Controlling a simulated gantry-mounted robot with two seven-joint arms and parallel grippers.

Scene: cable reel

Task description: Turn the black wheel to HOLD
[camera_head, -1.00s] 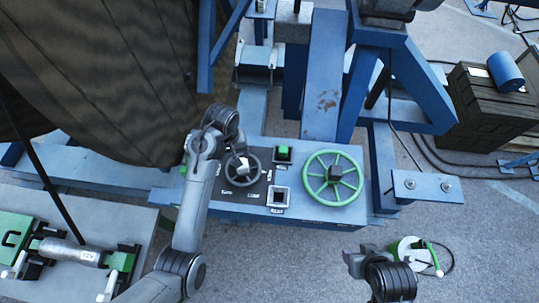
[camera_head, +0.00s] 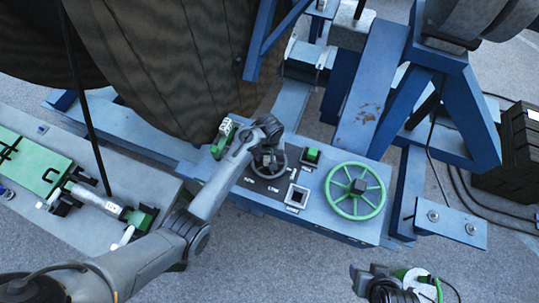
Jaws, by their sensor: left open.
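The black wheel (camera_head: 281,168) sits on a dark plate on top of the blue control box (camera_head: 330,222). My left gripper (camera_head: 268,160) is right over the wheel and hides its hub and far side. Its jaws are open; whether they touch the wheel cannot be told. White labels (camera_head: 273,189) are printed on the plate around the wheel, too small to read surely. The wheel's pointing is hidden. My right gripper (camera_head: 362,276) is at the bottom right, away from the box; its jaws cannot be made out.
A green spoked wheel (camera_head: 355,191), a green button (camera_head: 312,155) and a square socket (camera_head: 296,197) are on the same box. The large cable reel (camera_head: 165,60) stands behind it. A grey bench (camera_head: 95,235) with green fittings is at left. Blue frame beams rise at right.

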